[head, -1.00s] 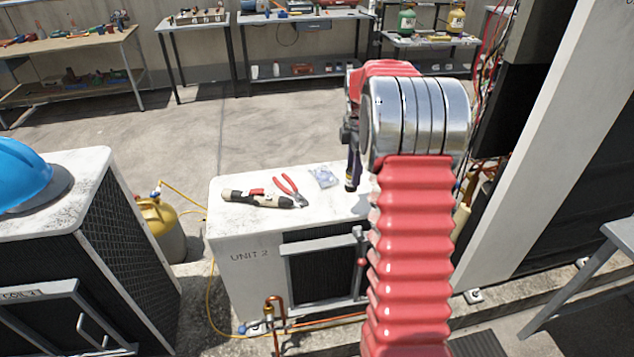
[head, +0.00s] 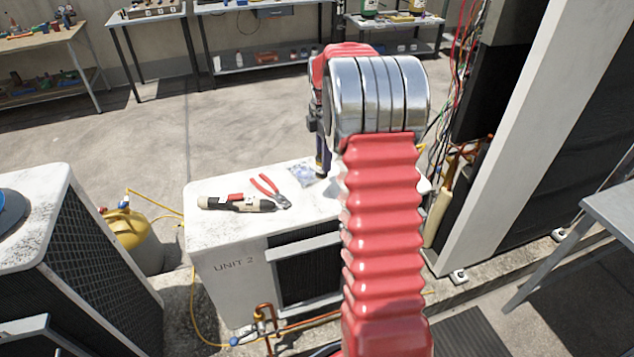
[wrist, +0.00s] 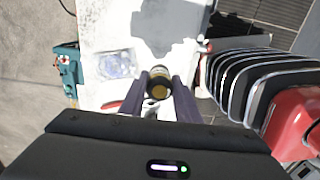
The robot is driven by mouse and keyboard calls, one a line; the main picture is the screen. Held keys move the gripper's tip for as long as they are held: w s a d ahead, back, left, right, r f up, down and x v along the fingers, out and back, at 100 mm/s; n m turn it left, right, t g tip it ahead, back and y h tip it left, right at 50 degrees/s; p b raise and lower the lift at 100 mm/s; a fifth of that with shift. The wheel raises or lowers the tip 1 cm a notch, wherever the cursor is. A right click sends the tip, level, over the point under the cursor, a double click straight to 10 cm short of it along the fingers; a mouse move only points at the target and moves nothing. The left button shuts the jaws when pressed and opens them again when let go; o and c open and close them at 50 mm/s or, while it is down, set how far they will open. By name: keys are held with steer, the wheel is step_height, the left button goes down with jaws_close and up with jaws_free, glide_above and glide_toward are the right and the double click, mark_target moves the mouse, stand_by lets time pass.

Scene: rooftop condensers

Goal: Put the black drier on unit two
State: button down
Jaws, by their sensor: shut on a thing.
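Unit two is the white condenser marked UNIT 2 (head: 225,235), at centre left in the head view. My gripper (head: 322,165) hangs over the back right part of its top, mostly hidden behind my red arm. In the wrist view my gripper (wrist: 159,82) is shut on a dark cylinder with a yellowish end, which I take to be the black drier (wrist: 157,70). It is held between the two fingers over the white top. I cannot tell whether it touches the surface.
On the unit's top lie a black-and-cream tool (head: 238,204), red-handled pliers (head: 270,192) and a clear bag (head: 303,175); the bag also shows in the wrist view (wrist: 118,64). Another condenser (head: 45,215) stands left, with a yellow cylinder (head: 125,230) between. A pale upright panel (head: 530,130) stands right.

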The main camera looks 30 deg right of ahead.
steer(key=shift+f, duration=1.95)
steer(key=shift+f, duration=2.5)
steer(key=c, duration=1.3)
jaws_free()
steer(key=shift+c, duration=0.2)
step_height(320, 180, up, 12)
steer(key=shift+r, duration=0.1)
